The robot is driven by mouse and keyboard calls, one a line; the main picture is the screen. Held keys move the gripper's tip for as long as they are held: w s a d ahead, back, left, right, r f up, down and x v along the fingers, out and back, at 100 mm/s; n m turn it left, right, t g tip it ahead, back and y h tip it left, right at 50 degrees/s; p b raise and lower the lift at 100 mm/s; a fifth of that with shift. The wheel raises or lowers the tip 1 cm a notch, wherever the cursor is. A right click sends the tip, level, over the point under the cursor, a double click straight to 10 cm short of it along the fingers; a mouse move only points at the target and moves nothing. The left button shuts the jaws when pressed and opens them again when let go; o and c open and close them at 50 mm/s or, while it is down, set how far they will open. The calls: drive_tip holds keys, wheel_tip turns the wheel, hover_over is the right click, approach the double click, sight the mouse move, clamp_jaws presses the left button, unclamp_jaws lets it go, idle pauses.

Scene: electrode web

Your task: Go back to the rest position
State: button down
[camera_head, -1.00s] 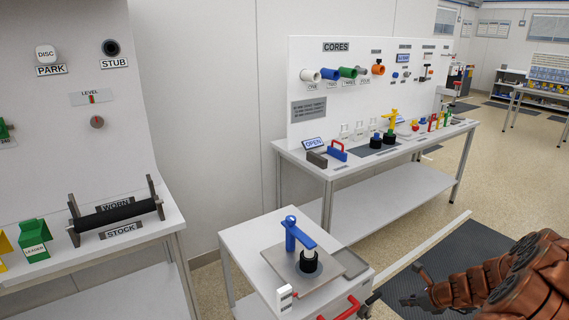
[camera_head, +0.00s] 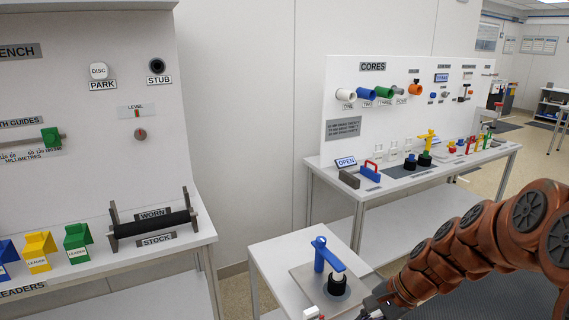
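My copper-coloured arm enters from the right in the head view and reaches down toward the small white cart (camera_head: 268,262). My gripper (camera_head: 378,310) is at the bottom edge, beside the cart's right side. Its fingers are cut off or too small to read, so whether it is open or shut does not show.
At left, a bench holds a dark roller in a cradle (camera_head: 154,222) and yellow (camera_head: 39,252) and green (camera_head: 77,243) leader blocks. At back right, the cores table (camera_head: 330,172) carries bottles and coloured parts. Patches of floor show between the benches.

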drive_tip(key=s+r+n+g+h, duration=0.1)
drive_tip(key=s+n, duration=0.3)
drive_tip(key=s, duration=0.4)
drive_tip(key=s+r+n+g+h+p, duration=0.1)
drive_tip(key=s+r+n+h, duration=0.2)
drive_tip(key=s, duration=0.6)
drive_tip(key=s+d+r+n+g+h+p, duration=0.1)
drive_tip(key=s+r+n+h, duration=0.1)
drive_tip(key=s+n, duration=0.3)
drive_tip(key=s+r, duration=0.1)
drive_tip(key=s, duration=0.2)
drive_tip(key=shift+s+r, duration=0.15)
drive_tip(key=shift+r, duration=0.2)
